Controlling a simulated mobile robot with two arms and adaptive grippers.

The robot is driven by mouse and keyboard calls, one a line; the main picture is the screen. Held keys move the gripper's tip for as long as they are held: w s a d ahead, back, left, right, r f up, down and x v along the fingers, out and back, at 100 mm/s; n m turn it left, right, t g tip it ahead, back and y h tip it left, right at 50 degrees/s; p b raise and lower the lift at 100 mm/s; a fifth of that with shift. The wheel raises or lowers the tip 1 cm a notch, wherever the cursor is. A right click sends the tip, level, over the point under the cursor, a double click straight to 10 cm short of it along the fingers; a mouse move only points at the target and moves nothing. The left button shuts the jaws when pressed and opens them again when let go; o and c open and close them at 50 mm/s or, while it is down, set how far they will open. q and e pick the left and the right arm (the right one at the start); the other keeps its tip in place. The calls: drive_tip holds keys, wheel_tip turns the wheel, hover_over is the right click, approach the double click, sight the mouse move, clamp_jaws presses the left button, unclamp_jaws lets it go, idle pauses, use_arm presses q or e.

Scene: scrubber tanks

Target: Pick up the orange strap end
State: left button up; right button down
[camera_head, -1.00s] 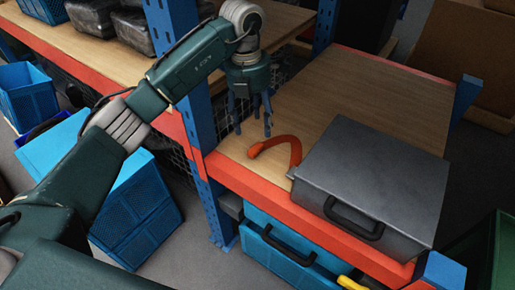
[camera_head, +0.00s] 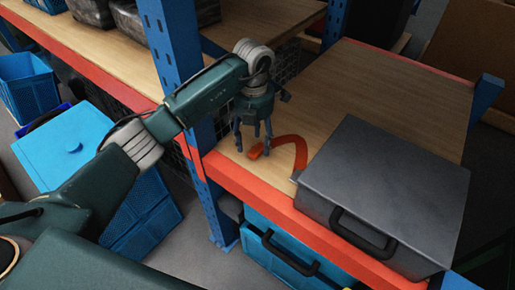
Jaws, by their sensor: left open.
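The orange strap (camera_head: 290,141) curves over the wooden shelf board (camera_head: 375,90) near its front left. Its free end (camera_head: 256,151) lies at the left, and its other end meets the left side of a grey case (camera_head: 385,190). My left gripper (camera_head: 253,148) points down with its fingers spread, right above and around the strap end. It holds nothing, and I cannot tell whether a finger touches the strap. My right gripper is not in view.
A blue upright post (camera_head: 178,60) stands left of my gripper. The orange front beam (camera_head: 260,196) edges the shelf. Blue crates (camera_head: 75,150) stand on the floor at left, and a blue box (camera_head: 290,250) sits below the shelf. The shelf behind the case is clear.

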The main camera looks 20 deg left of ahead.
use_arm(q)
wheel_tip(320, 180, down, 2)
drive_tip(key=shift+f, duration=0.15)
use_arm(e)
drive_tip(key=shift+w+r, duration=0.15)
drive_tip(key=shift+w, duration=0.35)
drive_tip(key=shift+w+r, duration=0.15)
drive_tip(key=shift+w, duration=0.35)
use_arm(q)
drive_tip(key=c, duration=1.2)
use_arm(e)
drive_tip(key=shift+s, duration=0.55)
use_arm(q)
drive_tip(key=shift+o, duration=0.2)
